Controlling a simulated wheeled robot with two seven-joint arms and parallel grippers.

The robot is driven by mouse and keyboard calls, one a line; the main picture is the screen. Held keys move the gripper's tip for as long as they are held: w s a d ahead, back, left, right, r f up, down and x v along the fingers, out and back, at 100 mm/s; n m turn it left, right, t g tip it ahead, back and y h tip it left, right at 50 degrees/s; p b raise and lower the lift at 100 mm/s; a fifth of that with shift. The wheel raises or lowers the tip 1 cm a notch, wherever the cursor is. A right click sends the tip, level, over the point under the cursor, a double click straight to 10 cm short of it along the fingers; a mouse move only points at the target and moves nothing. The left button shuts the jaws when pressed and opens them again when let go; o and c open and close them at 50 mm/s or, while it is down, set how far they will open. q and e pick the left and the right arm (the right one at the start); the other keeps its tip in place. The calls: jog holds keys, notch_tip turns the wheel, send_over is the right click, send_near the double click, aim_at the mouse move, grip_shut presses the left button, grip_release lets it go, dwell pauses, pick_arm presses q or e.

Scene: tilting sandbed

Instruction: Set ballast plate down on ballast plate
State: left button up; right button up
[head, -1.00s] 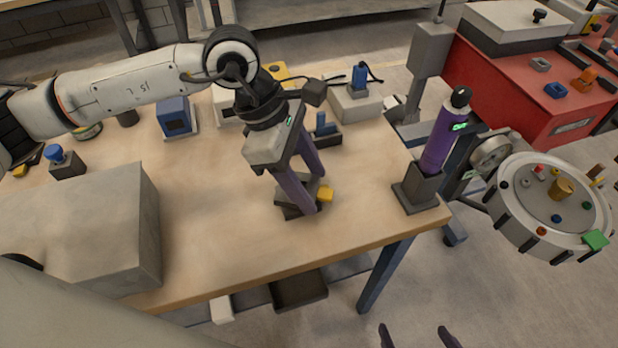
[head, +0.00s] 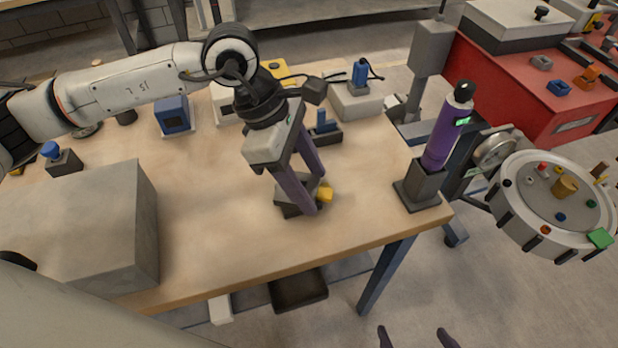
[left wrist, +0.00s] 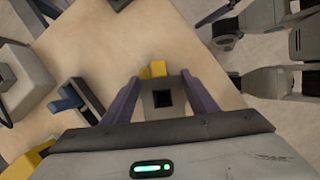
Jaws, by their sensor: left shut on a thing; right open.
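My left gripper (head: 305,206) points down over the front middle of the workbench, its purple fingers shut on a grey ballast plate (head: 313,184). In the left wrist view this plate (left wrist: 162,98) sits between the fingers and shows a dark square hole. A darker grey piece, apparently the other ballast plate (head: 287,210), shows low beside the fingertips; the fingers partly hide it. I cannot tell whether the two plates touch. My right gripper (head: 416,337) is open and empty at the bottom edge of the head view, off the bench.
A small yellow block (head: 326,194) is close beside the held plate. A large grey box (head: 85,230) stands at left. A purple cylinder in a dark holder (head: 423,190) stands at the right corner. A dark tray with a blue part (head: 325,134) lies behind. Bench surface right of the gripper is clear.

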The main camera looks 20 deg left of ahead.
pick_arm(q)
jog(key=shift+f+b, duration=0.1)
jog(key=shift+b, duration=0.2)
jog(key=o, duration=1.6)
jog(key=shift+o, duration=0.2)
jog(key=shift+r+p, duration=2.05)
jog(key=shift+r, duration=1.95)
